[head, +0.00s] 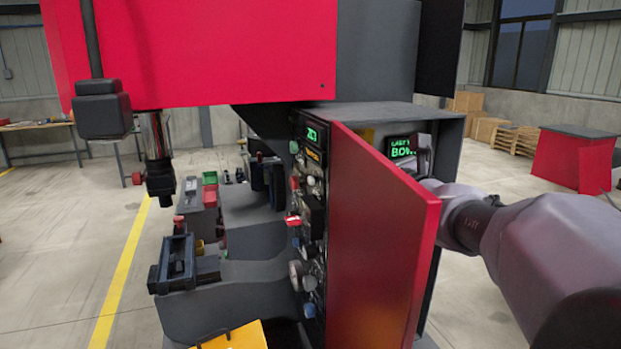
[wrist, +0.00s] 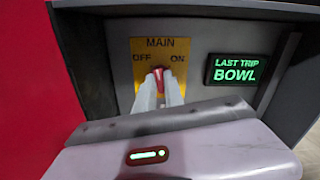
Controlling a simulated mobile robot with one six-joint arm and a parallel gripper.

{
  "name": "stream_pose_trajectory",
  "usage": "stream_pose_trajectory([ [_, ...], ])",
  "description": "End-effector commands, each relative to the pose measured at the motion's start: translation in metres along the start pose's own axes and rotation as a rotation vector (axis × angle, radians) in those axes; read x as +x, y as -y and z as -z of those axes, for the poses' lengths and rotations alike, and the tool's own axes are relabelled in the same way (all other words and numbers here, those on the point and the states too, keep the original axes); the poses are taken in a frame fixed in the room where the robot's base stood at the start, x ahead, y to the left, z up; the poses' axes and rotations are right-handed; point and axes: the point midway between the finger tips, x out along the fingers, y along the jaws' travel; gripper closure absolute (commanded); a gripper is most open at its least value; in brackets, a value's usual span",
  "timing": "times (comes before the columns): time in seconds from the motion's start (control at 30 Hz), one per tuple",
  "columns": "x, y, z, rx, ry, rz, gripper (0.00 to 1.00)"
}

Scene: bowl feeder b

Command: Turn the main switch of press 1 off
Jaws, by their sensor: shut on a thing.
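The main switch (wrist: 158,73) is a red knob on a yellow plate (wrist: 144,46) marked MAIN, with OFF at left and ON at right. It sits in the grey cabinet behind the open red door (head: 378,235). My gripper (wrist: 159,88) reaches into the cabinet, its two pale fingers shut on the red knob. The fingers hide the lower part of the knob, and I cannot tell exactly which mark it points to. In the head view the door hides the fingers and the knob.
A display (wrist: 236,69) reading LAST TRIP BOWL is right of the switch plate; it also shows in the head view (head: 401,147). The door stands close to my arm's left. A control panel (head: 309,215) with knobs is left of the door. Open floor lies at right.

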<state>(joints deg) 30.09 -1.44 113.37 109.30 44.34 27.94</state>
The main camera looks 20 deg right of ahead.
Motion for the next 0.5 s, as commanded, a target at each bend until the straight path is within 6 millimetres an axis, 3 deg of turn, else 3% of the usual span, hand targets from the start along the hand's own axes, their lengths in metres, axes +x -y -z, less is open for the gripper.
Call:
stream_pose_trajectory([
  [0.5, -0.0001, -0.0017, 0.004, -0.413, 0.0, 0.001, 1.0],
])
